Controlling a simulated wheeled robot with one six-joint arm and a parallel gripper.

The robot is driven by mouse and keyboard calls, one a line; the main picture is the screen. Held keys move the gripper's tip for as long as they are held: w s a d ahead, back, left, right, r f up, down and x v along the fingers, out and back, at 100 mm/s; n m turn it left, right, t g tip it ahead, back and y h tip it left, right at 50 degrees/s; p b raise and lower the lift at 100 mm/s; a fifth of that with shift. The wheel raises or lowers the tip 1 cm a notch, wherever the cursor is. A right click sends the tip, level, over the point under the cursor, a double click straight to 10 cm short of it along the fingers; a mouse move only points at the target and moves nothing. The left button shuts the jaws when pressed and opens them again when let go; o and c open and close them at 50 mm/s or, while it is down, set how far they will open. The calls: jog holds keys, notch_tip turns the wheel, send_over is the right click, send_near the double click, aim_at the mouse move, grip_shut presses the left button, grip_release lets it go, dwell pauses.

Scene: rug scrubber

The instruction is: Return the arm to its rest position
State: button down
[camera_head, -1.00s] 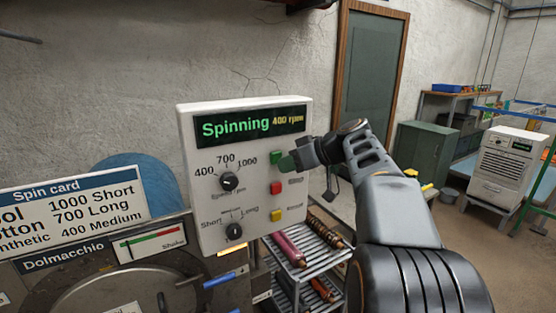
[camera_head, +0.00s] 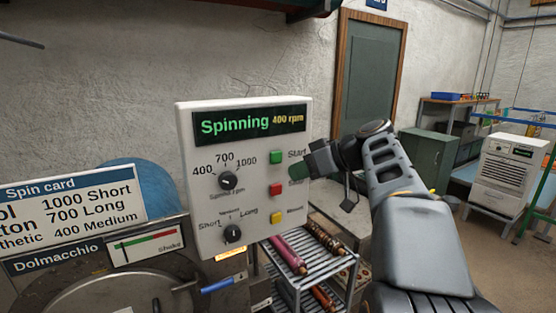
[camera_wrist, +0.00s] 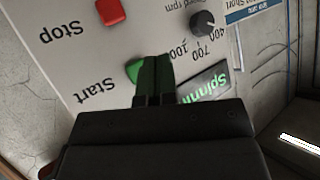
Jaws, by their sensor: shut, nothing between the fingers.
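My gripper (camera_head: 302,170) is shut and empty, its green fingertips a little in front of the right side of the white control panel (camera_head: 205,140). In the head view the fingers are just right of the green Start button (camera_head: 276,157) and the red button (camera_head: 275,189). In the wrist view my shut fingers (camera_wrist: 154,72) overlap part of the green Start button (camera_wrist: 132,70). The red Stop button (camera_wrist: 110,11) is clear of them. The display reads "Spinning 400 rpm". My arm reaches in from the lower right.
A metal rack (camera_head: 325,262) with rolled items stands below the panel. A spin card (camera_head: 70,205) and the Dolmacchio machine (camera_head: 100,285) are at left. A green cabinet (camera_head: 428,160) and a white unit (camera_head: 512,165) stand at the back right. Some floor at right is clear.

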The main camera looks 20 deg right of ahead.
dwell(0.6)
notch_tip(320, 180, down, 14)
jog(key=s+d+m+g+h, duration=0.25)
jog(key=m+h, duration=0.25)
jog(key=m, duration=0.4)
jog(key=s+a+f+n+g+h, duration=0.2)
jog(key=s+a+f+h, duration=0.1)
jog(key=s+a+f, duration=0.8)
jog(key=shift+s+a+f+n+h, duration=0.3)
jog(key=shift+a+f+n, duration=0.1)
jog(key=shift+a, duration=0.3)
